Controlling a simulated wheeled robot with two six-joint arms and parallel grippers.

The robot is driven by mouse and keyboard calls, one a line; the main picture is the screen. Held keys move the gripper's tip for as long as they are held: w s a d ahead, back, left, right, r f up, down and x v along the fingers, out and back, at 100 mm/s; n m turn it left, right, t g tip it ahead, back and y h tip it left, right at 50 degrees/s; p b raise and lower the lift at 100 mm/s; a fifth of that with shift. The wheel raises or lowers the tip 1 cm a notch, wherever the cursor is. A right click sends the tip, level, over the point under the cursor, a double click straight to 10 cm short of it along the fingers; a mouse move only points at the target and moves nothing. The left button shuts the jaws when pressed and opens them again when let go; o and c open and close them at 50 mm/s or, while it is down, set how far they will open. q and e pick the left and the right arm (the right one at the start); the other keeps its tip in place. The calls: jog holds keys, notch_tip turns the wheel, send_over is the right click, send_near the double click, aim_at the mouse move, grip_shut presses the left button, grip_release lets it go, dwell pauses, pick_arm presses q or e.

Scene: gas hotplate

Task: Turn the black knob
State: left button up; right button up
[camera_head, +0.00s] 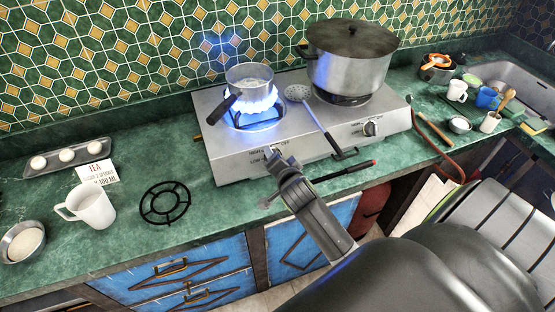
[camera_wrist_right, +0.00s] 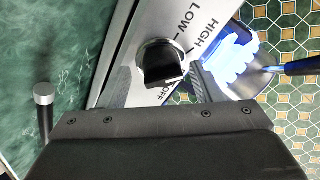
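The black knob (camera_wrist_right: 163,64) sits on the stove's front panel, with LOW, HIGH and OFF printed around it. In the right wrist view, my right gripper (camera_wrist_right: 162,88) is open, with one finger on each side of the knob and visible gaps between. In the head view, my right gripper (camera_head: 275,157) is at the front of the hotplate (camera_head: 232,160), below the lit left burner, and hides most of this knob. Blue flame (camera_head: 254,108) burns under a small saucepan (camera_head: 249,75); it also shows in the wrist view (camera_wrist_right: 232,62). My left gripper is not in view.
A large lidded pot (camera_head: 350,70) stands on the right burner, with another knob (camera_head: 371,128) below it. A slotted spoon (camera_head: 315,118) lies across the hotplate. A white mug (camera_head: 88,207) and black trivet (camera_head: 165,203) are on the green counter at left.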

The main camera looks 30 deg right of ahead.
jog(key=shift+r, duration=0.1)
jog(key=shift+s+a+r, duration=0.1)
jog(key=shift+s, duration=0.15)
jog(key=p+v, duration=0.9)
jog(key=v, duration=0.7)
jog(key=shift+s, duration=0.35)
jog(key=shift+a+r, duration=0.1)
jog(key=shift+a, duration=0.05)
